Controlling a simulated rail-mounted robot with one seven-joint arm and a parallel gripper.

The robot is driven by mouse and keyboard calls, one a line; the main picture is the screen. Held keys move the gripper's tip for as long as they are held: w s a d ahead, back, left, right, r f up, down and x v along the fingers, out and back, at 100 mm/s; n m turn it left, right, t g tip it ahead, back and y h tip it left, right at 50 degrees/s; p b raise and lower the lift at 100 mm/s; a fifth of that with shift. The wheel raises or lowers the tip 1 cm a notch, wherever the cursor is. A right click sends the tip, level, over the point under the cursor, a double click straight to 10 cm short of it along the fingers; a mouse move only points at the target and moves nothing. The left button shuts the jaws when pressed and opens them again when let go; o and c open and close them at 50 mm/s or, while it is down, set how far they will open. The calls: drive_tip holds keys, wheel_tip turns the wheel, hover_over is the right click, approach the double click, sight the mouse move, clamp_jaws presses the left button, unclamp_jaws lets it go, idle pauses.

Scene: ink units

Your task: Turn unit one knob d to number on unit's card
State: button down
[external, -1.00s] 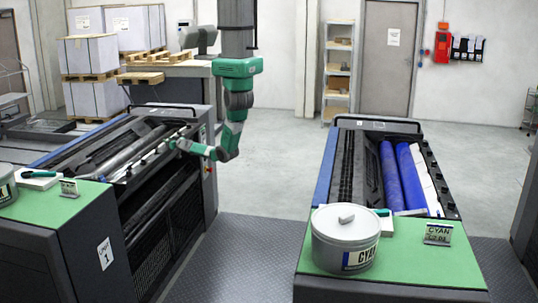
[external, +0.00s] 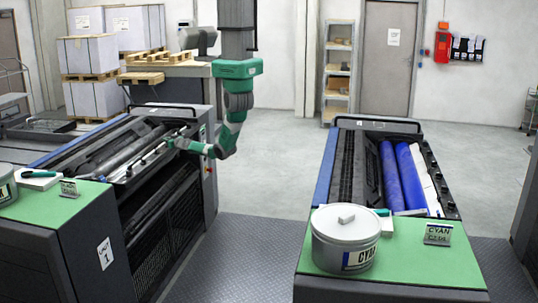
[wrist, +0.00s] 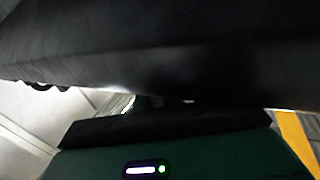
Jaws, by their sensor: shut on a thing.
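Unit one (external: 85,235) is the dark press unit on the left, with a green top and a "UNIT 1" sheet on its end. A row of small knobs (external: 148,157) runs along the right edge of its ink trough. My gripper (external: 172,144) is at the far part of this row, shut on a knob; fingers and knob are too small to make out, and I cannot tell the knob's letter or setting. A small card (external: 69,188) stands on unit one's green top; its writing is unreadable. The wrist view is mostly filled by dark surfaces, and no knob shows clearly there.
An ink can (external: 6,184) stands at unit one's left edge. The plated aisle (external: 250,260) between the units is clear.

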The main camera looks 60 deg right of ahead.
drive_tip(key=n+y+p, duration=0.2)
drive_tip(key=y, duration=0.1)
drive_tip(key=shift+r+p, duration=0.25)
drive_tip(key=shift+p, duration=0.1)
drive_tip(key=n+y, duration=0.1)
drive_tip(key=y, duration=0.1)
drive_tip(key=shift+a+f+n+y, duration=0.15)
drive_tip(key=shift+f+n+y, duration=0.15)
drive_tip(key=shift+n, duration=0.1)
drive_tip(key=y+b, duration=0.1)
drive_tip(key=n+g+y+b, duration=0.1)
drive_tip(key=shift+a+f+n+y, duration=0.15)
drive_tip(key=shift+f+n+y, duration=0.1)
drive_tip(key=shift+n+y, duration=0.05)
drive_tip(key=n+y+b, duration=0.1)
drive_tip(key=b, duration=0.1)
drive_tip(key=n+g+y+b, duration=0.1)
drive_tip(key=b, duration=0.1)
drive_tip(key=shift+s+a+f+g+y, duration=0.1)
drive_tip(key=shift+s+a+g+y, duration=0.05)
drive_tip(key=shift+g+y, duration=0.2)
drive_tip(key=shift+a+n+g+y+b, duration=0.1)
drive_tip(key=shift+n+g+y+b, duration=0.25)
drive_tip(key=shift+n+y+b, duration=0.5)
drive_tip(key=shift+s+a+r+g+y+b, duration=0.1)
drive_tip(key=shift+r+g+y+b, duration=0.15)
drive_tip(key=shift+g+y+b, duration=0.45)
drive_tip(key=shift+r+n+b, duration=0.1)
drive_tip(key=shift+n+b, duration=0.15)
drive_tip(key=shift+b, duration=0.05)
